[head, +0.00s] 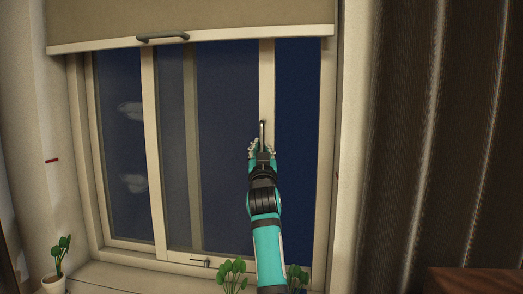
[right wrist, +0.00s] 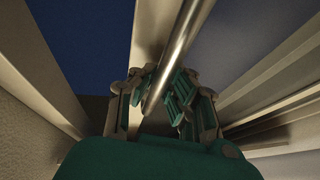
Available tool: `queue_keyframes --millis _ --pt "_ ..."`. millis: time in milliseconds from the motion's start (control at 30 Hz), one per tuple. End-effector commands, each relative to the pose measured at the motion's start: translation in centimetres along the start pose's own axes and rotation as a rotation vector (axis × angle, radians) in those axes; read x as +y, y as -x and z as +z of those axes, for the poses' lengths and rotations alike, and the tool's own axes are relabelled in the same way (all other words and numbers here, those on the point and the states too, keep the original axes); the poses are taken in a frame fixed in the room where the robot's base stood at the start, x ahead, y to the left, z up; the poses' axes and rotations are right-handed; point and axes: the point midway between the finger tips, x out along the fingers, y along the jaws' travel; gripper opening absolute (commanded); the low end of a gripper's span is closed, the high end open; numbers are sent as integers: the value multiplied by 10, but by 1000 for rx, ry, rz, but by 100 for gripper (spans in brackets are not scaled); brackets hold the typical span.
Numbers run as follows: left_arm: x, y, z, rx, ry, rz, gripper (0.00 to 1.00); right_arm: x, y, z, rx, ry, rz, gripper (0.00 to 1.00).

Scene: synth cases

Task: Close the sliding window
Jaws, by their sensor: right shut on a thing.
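The sliding window's pale sash (head: 148,150) stands partly open. A dark blue gap (head: 298,150) shows between its right stile (head: 266,80) and the frame's right jamb (head: 326,150). A slim upright metal handle (head: 262,126) is on the right stile. My right gripper (head: 262,148) is shut on the handle's lower part. In the right wrist view, the shiny handle bar (right wrist: 178,50) runs between the fingers of the gripper (right wrist: 163,88). My left gripper is not in view.
A beige roller blind (head: 200,20) with a dark pull (head: 162,37) covers the window's top. A potted plant (head: 58,262) stands at the left. Green leaves (head: 232,272) show below the window beside my right arm. A dark curtain (head: 430,130) hangs at the right above a brown surface (head: 475,281).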

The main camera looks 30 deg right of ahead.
Motion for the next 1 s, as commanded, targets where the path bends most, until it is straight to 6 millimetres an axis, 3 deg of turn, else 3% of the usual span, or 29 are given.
queue_keyframes --millis 467,800,1000 --pt "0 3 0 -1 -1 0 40 8 0 0 -1 0 4 0" --pt "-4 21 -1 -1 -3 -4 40 97 16 -6 -3 5 9 0" --pt "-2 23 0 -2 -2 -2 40 126 22 -9 -2 -1 4 0"
